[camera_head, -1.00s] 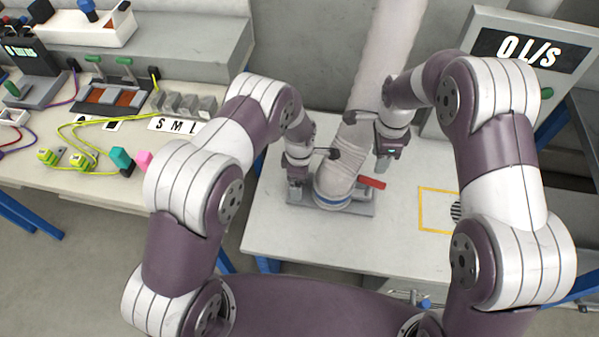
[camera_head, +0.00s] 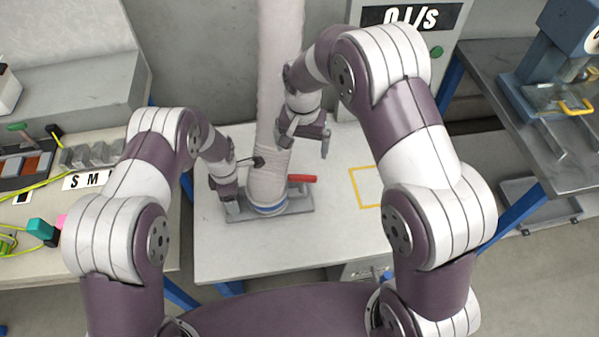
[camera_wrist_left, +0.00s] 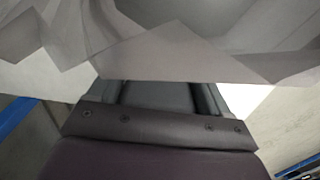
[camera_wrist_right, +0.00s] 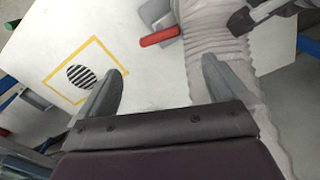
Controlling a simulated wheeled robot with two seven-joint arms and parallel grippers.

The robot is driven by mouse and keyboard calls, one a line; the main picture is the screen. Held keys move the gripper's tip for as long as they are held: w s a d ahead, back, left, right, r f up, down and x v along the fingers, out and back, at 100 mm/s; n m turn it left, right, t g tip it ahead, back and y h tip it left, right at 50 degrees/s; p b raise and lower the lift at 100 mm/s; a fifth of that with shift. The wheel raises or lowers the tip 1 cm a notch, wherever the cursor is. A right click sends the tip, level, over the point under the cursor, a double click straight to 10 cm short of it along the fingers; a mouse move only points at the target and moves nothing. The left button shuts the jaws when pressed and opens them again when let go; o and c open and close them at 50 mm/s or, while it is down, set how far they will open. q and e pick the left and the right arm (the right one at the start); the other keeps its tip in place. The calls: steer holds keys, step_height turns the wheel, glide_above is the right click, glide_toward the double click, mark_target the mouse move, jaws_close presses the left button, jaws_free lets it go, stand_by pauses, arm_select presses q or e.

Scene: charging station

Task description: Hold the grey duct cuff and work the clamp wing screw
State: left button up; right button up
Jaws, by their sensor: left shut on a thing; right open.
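The pale grey duct (camera_head: 274,90) comes down to the table and ends in a ribbed grey cuff (camera_head: 268,183) with a blue ring (camera_head: 267,208) at its foot. My left gripper (camera_head: 232,208) is low at the cuff's left side, shut on it; grey folds (camera_wrist_left: 150,50) hide its fingertips in the left wrist view. My right gripper (camera_head: 308,146) is open and empty, above and right of the cuff. A red handle (camera_head: 302,178) sticks out right of the cuff. I cannot make out a wing screw.
The cuff stands on a grey base plate (camera_head: 300,201). A yellow square (camera_head: 366,188) lies on the table at right, with a striped round vent (camera_wrist_right: 81,76) inside it. A display box (camera_head: 400,50) stands behind. Cables and blocks are on the left bench (camera_head: 110,225).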

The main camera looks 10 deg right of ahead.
mark_target(302, 176)
steer(key=shift+n, duration=0.9)
step_height(302, 176, down, 12)
steer(key=c, duration=0.9)
